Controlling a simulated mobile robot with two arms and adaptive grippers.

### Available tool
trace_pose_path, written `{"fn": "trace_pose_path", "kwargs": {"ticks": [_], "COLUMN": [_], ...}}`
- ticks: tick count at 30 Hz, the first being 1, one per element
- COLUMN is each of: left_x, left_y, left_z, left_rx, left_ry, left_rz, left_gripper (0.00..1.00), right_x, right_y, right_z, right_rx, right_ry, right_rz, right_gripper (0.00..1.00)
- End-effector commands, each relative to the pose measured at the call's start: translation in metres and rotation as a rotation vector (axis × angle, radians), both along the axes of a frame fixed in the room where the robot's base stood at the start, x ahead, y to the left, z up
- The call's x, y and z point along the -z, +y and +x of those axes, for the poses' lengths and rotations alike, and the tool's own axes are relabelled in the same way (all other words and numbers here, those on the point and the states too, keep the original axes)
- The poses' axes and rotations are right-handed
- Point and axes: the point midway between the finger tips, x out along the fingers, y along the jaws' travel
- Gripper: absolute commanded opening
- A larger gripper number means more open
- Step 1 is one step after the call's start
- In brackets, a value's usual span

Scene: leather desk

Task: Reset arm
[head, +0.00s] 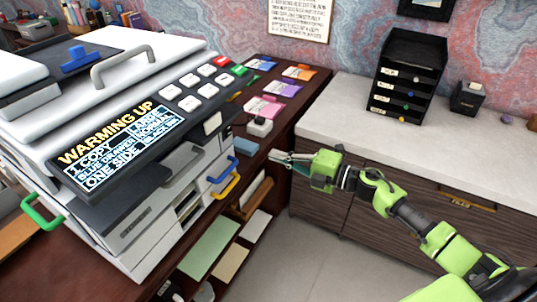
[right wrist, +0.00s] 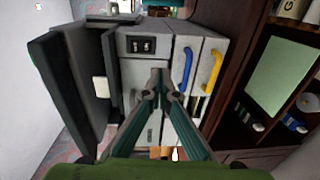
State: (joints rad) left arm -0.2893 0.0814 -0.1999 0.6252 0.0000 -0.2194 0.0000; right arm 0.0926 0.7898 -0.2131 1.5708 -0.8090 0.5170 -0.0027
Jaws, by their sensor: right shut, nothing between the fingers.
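My right gripper (head: 281,158) is at the end of the green arm that comes in from the right in the head view. It is shut and empty, in the air just right of the copier's drawer side. In the right wrist view its fingertips (right wrist: 157,75) meet in front of the copier. The large white copier (head: 115,215) stands on the left, its panel (head: 115,150) reading "WARMING UP". It has a blue handle (head: 222,166), a yellow handle (head: 231,186) and a green handle (head: 42,212). My left gripper is not in view.
A dark wood desk (head: 304,108) with colored packets stands behind the copier. A pale counter (head: 350,105) at right holds a black tray rack (head: 408,75) and a small black box (head: 467,98). Open shelves (head: 250,228) sit below the desk. Grey floor (head: 310,240) is clear.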

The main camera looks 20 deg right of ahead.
Motion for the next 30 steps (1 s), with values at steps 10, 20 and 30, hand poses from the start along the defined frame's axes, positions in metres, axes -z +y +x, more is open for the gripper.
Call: {"fn": "trace_pose_path", "kwargs": {"ticks": [10, 20, 30], "left_x": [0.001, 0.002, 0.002], "left_y": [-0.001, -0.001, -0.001], "left_z": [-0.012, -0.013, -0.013], "left_rx": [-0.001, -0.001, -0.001], "left_ry": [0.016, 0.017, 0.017], "left_rz": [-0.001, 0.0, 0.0], "left_gripper": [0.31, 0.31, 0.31], "right_x": [0.0, 0.014, 0.218], "right_y": [-0.002, -0.007, -0.074], "right_z": [-0.002, 0.0, -0.031], "right_rx": [0.0, 0.034, 0.493], "right_ry": [0.0, 0.03, 0.439], "right_rz": [0.0, 0.032, 0.381], "right_gripper": [0.0, 0.0, 0.0]}}
